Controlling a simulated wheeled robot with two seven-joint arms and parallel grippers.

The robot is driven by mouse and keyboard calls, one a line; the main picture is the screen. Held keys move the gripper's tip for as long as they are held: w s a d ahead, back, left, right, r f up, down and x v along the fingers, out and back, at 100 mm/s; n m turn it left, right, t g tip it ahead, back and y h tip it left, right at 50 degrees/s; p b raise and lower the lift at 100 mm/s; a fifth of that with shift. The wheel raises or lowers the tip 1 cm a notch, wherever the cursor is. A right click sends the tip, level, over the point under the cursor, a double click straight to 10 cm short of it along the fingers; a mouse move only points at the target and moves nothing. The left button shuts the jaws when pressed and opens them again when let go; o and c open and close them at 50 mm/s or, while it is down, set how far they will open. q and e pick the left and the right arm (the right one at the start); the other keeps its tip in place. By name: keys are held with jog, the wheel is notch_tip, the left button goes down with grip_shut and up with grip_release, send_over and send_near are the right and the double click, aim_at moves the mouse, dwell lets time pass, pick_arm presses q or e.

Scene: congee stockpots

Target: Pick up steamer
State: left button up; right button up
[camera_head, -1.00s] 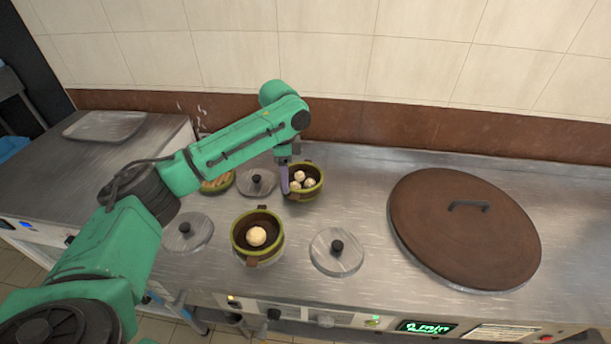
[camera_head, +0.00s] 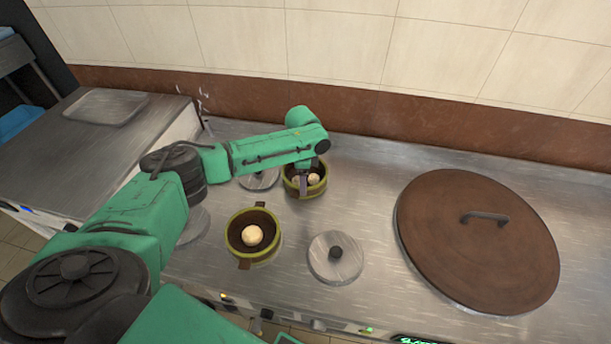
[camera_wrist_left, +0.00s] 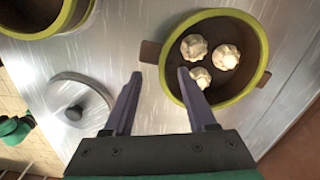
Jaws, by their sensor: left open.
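The back steamer (camera_head: 319,188) is a round green-rimmed pot with a brown inside and pale buns in it. In the left wrist view the same steamer (camera_wrist_left: 240,75) holds three buns and has a brown side tab (camera_wrist_left: 150,52). My left gripper (camera_wrist_left: 159,76) is open and empty, with the tab just ahead of the gap between its fingers. One fingertip overlaps the steamer's rim in that view; contact cannot be told. In the head view the left gripper (camera_head: 305,190) is at the steamer's front side. A second steamer (camera_head: 233,238) with one bun stands nearer the front left.
A metal lid (camera_head: 335,262) lies at the front, another (camera_head: 259,181) beside the back steamer, and a third (camera_head: 194,226) is partly hidden by my arm. A large brown lid (camera_head: 480,250) covers the right side. A tray (camera_head: 105,107) lies at the back left.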

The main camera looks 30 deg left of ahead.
pick_arm(q)
jog(key=shift+s+f, duration=0.1)
jog(key=shift+f, duration=1.2)
grip_shut()
